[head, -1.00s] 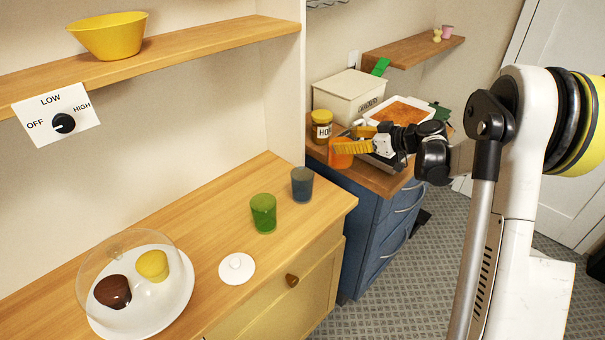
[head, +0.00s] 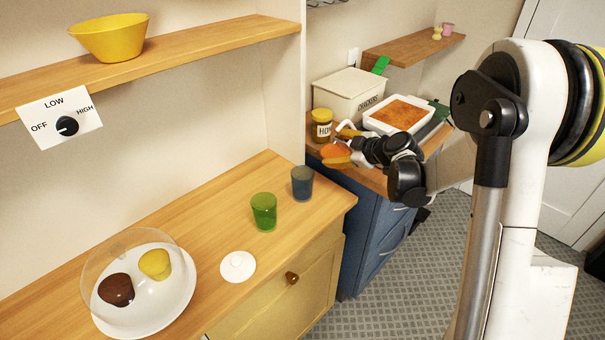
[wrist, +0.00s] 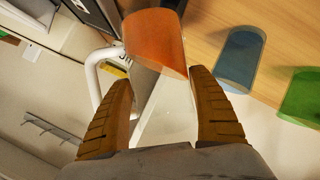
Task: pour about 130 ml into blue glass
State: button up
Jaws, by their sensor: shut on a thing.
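The blue glass (head: 302,183) stands upright near the right end of the wooden counter; it also shows in the wrist view (wrist: 240,57). My gripper (head: 343,147), with yellow fingers, is shut on an orange cup (head: 334,151) beyond the blue glass and to its right, over the blue cabinet. In the wrist view the orange cup (wrist: 157,40) lies at the fingertips (wrist: 160,80). The cup looks tilted in the head view. Its contents are hidden, and I see no stream. Whether the blue glass holds liquid is not clear.
A green glass (head: 264,212) stands close to the blue glass. A white lid (head: 238,266) and a domed plate (head: 175,306) are nearer. A honey jar (head: 322,127), a crackers box (head: 348,94) and a white dish (head: 372,121) crowd the cabinet by my gripper.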

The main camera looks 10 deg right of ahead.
jog(key=shift+s+a+r+n+h+p, duration=0.2)
jog(key=shift+a+r+n+h+p, duration=0.1)
jog(key=shift+r+n+h+p, duration=0.4)
jog(key=shift+f+t, duration=0.3)
jog(key=shift+f, duration=0.1)
jog(key=shift+n, duration=0.3)
jog(key=shift+a+f+n+t+h, duration=0.15)
jog(key=shift+f+n+t+h, duration=0.1)
jog(key=shift+n+t+h, duration=0.3)
jog(key=shift+s+a+r+n+t+h, duration=0.15)
jog(key=shift+a+r+n+t+h, duration=0.15)
jog(key=shift+r+n+h, duration=0.3)
dwell(2.1)
